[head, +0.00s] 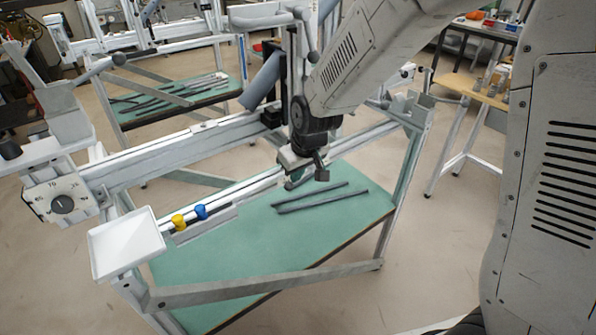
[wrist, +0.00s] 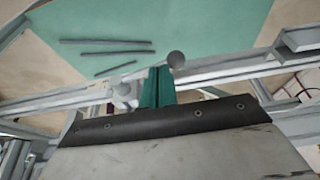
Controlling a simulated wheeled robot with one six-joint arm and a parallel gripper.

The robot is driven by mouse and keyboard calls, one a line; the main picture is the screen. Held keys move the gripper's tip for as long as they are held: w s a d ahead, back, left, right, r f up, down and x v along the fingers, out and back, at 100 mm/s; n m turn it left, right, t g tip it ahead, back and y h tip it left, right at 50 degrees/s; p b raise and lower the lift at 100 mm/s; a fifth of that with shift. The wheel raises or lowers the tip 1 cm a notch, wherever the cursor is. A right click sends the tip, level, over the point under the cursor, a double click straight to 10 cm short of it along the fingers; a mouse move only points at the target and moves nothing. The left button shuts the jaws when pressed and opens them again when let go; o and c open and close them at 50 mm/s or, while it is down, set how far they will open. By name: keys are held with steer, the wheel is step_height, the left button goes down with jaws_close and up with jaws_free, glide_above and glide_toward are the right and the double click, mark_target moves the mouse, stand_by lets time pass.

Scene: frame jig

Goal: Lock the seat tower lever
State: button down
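My gripper (head: 294,181) hangs over the frame jig's long rail, above the green table. In the wrist view its teal fingers (wrist: 157,88) stand close together and look shut, with nothing clearly between them. A grey round knob (wrist: 176,58), which looks like a lever's end, shows just beyond and right of the fingertips. I cannot tell whether they touch. In the head view a grey lever with a ball end (head: 313,57) stands by the upright tower with a blue-grey tube (head: 264,82), partly behind my arm. I cannot tell which lever is the seat tower's.
The jig's rail (head: 180,158) runs across the view. Dark tubes (head: 322,199) lie on the green table (head: 230,270). A white tray (head: 126,245), a dial (head: 63,204), and yellow (head: 179,222) and blue (head: 201,212) pieces are at left. A wooden bench (head: 478,90) stands at right.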

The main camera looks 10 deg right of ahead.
steer(key=shift+f, duration=0.15)
steer(key=shift+s+a+f, duration=0.1)
steer(key=shift+a+f, duration=0.05)
steer(key=shift+f, duration=0.8)
steer(key=shift+a+f, duration=0.1)
steer(key=shift+f, duration=1)
